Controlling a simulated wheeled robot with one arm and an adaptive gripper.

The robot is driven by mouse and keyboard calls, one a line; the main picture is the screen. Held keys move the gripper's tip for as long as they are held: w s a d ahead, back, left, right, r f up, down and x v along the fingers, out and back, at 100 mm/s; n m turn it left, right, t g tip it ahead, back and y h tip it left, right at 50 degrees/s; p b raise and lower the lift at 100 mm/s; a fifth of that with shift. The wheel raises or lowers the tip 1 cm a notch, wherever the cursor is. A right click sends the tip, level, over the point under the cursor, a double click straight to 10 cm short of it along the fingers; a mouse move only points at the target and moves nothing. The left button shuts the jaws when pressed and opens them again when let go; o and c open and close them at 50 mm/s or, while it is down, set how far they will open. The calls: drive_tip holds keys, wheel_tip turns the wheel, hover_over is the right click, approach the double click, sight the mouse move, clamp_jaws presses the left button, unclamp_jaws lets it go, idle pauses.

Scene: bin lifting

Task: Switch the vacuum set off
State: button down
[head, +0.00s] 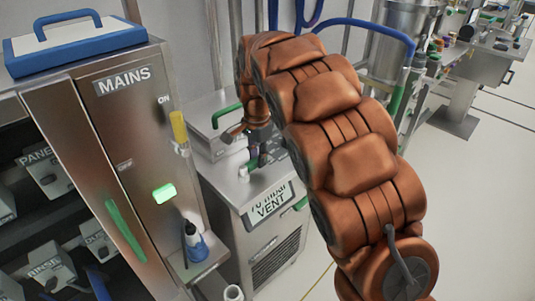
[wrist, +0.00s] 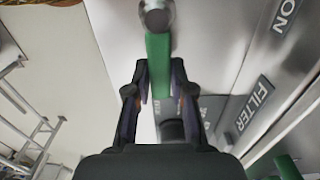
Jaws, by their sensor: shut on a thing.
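In the wrist view, a green lever (wrist: 158,62) runs down from a round metal pivot (wrist: 156,17). My gripper (wrist: 160,95) has its fingers on both sides of the lever's lower end and is shut on it. In the head view, my gripper (head: 254,160) is just above the cabinet top, partly hidden by my arm. "ON" (wrist: 287,13) and "FILTER" (wrist: 255,104) labels show beside the lever.
A "MAINS" cabinet (head: 117,120) with a lit green indicator (head: 164,193) stands close on the left. A bottle (head: 194,241) sits on its side shelf. Blue hoses (head: 350,22) and a steel vessel (head: 398,40) are behind my arm. Open floor (head: 480,190) lies right.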

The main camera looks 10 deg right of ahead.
idle(0.4)
drive_tip(key=c, duration=1)
unclamp_jaws()
wheel_tip(320, 180, up, 12)
drive_tip(key=shift+s, duration=0.1)
drive_tip(key=s+d+r+n+p, duration=0.1)
drive_tip(key=s+d+n+p, duration=0.15)
drive_tip(key=s, duration=0.65)
drive_tip(key=s+d+r+n+p, duration=0.15)
drive_tip(key=s+d, duration=0.25)
drive_tip(key=s, duration=0.5)
drive_tip(key=s+f+n+g+p, duration=0.1)
drive_tip(key=s+f+n, duration=0.2)
drive_tip(key=s, duration=0.8)
drive_tip(key=s+f+n+p, duration=0.2)
drive_tip(key=s+f+n, duration=0.1)
drive_tip(key=s, duration=0.7)
drive_tip(key=shift+s+d+f+n+g, duration=0.2)
drive_tip(key=shift+s+d+n+g, duration=0.25)
drive_tip(key=shift+n, duration=0.45)
